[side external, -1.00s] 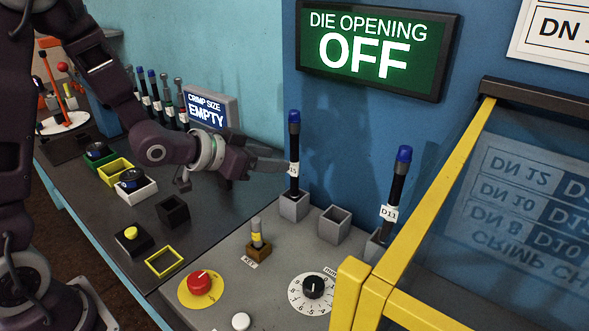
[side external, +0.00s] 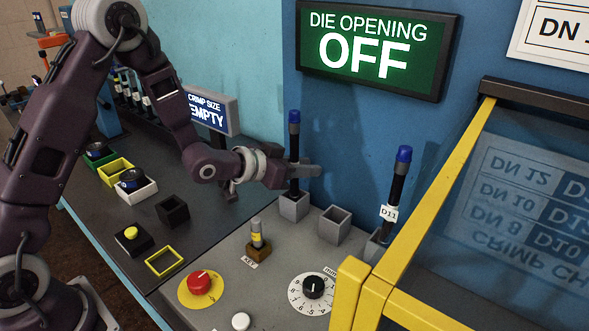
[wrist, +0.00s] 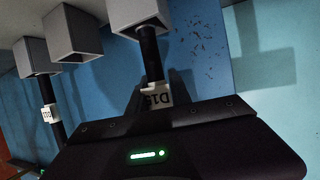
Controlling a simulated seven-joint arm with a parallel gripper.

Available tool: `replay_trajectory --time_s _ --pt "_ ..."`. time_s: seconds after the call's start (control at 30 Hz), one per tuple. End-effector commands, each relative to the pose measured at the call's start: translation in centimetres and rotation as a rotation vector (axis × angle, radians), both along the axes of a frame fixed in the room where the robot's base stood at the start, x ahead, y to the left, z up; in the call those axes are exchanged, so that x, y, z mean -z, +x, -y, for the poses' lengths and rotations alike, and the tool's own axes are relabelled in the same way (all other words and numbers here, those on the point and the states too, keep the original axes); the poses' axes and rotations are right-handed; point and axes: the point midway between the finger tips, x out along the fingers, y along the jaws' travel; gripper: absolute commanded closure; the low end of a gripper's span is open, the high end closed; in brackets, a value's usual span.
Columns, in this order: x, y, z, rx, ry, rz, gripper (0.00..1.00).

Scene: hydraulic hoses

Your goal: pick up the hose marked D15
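The hose marked D15 (side external: 294,135) stands upright in a grey square holder (side external: 293,206), with a blue cap on top. My gripper (side external: 305,171) is level with the hose's middle, its fingers reaching past the hose and covering the label in the side external view. In the wrist view, the black hose (wrist: 150,60) and its white D15 label (wrist: 158,95) lie straight ahead, just beyond the gripper body. Dark shapes flank the label there. I cannot tell whether the fingers touch the hose or stand clear of it.
An empty grey holder (side external: 334,225) stands beside it, then a hose marked D11 (side external: 396,185) in another holder. The blue wall is close behind. A yellow-framed clear guard (side external: 425,190) is at right. A key switch (side external: 258,240), red button (side external: 200,283) and dial (side external: 313,287) are in front.

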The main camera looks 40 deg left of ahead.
Motion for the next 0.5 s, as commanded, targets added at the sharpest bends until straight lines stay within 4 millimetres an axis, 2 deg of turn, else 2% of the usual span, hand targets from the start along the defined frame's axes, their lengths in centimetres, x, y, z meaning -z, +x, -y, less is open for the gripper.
replay_trajectory --time_s 0.03,0.1,0.5 --pt "0.00 -0.01 0.00 0.000 0.000 0.000 0.87" --pt "-0.01 -0.02 -0.01 0.000 0.000 0.000 1.00" --pt "-0.01 -0.02 -0.02 0.000 0.000 0.000 1.00"
